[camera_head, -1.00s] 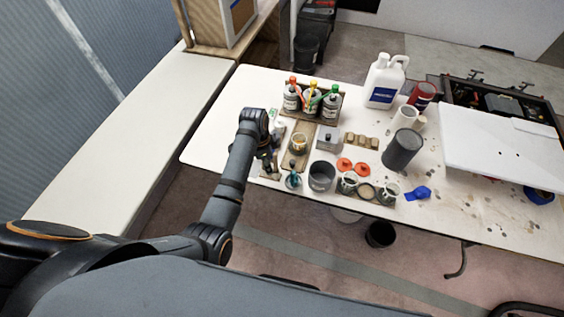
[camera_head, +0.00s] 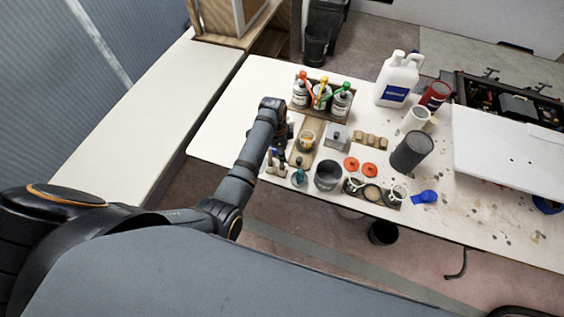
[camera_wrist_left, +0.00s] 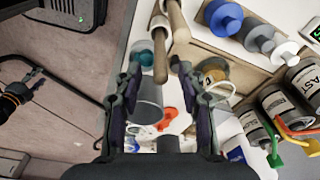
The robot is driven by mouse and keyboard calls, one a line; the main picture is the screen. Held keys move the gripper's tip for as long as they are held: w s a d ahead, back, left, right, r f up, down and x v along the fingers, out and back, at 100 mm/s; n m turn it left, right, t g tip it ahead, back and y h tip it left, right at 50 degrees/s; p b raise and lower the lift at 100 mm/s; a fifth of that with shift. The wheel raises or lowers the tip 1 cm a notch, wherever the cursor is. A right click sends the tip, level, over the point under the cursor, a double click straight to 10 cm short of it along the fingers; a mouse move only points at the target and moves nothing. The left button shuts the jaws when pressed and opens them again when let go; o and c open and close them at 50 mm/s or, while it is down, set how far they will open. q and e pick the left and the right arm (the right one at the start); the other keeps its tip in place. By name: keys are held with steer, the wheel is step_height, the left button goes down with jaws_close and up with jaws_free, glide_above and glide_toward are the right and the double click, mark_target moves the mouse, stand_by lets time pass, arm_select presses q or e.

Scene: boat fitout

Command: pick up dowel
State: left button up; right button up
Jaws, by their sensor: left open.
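Two wooden dowels show in the left wrist view, one nearer the picture's middle (camera_wrist_left: 160,48) and one just right of it (camera_wrist_left: 177,22). Their near ends point toward my left gripper (camera_wrist_left: 159,72), which is open and empty with its fingers spread either side of that line. I cannot tell how far the dowels lie beyond the fingertips. In the head view the left gripper (camera_head: 282,134) is over the table's left part, partly hidden by my arm. Small upright sticks (camera_head: 276,160) stand in a holder just below it there.
A white jug (camera_head: 398,80) and dark cylinder (camera_head: 411,152) stand further right. The left bench (camera_head: 130,130) is clear.

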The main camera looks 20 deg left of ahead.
arm_select(q)
steer(key=shift+w+f, duration=0.2)
steer(key=shift+f, duration=0.15)
steer(key=shift+w+d+f, duration=0.1)
steer(key=shift+f, duration=0.05)
steer(key=f, duration=0.1)
steer(key=f+p, duration=0.1)
steer(key=f, duration=0.2)
steer(key=shift+s+f, duration=0.3)
steer(key=shift+d+f, duration=0.1)
steer(key=shift+f, duration=0.05)
steer(key=shift+w, duration=0.15)
steer(key=c, duration=0.7)
jaws_close()
arm_select(e)
steer(key=shift+w+r, duration=0.7)
steer(key=shift+w, duration=0.25)
